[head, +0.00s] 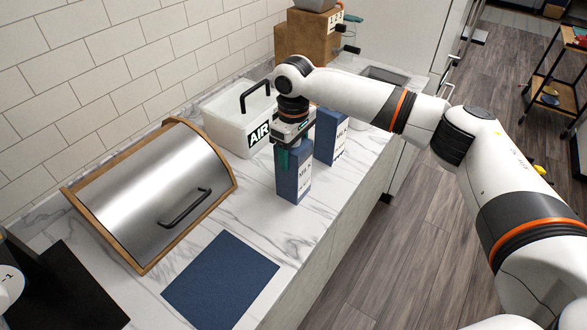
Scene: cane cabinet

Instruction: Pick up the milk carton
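Two dark blue milk cartons with white label panels stand upright on the marble counter. The nearer milk carton (293,181) is in the middle of the head view, and the second milk carton (330,137) stands just behind it to the right. My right gripper (291,152) points down at the top of the nearer carton. One teal finger shows against the carton's left side at the top. The other finger is hidden, so I cannot tell whether the gripper grips the carton. My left gripper is not in view; only a piece of my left arm shows at the left edge.
A metal-fronted bread box (160,185) stands left on the counter. A blue mat (221,281) lies in front, with bare marble (260,222) between. Cardboard boxes (310,37) stand at the back.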

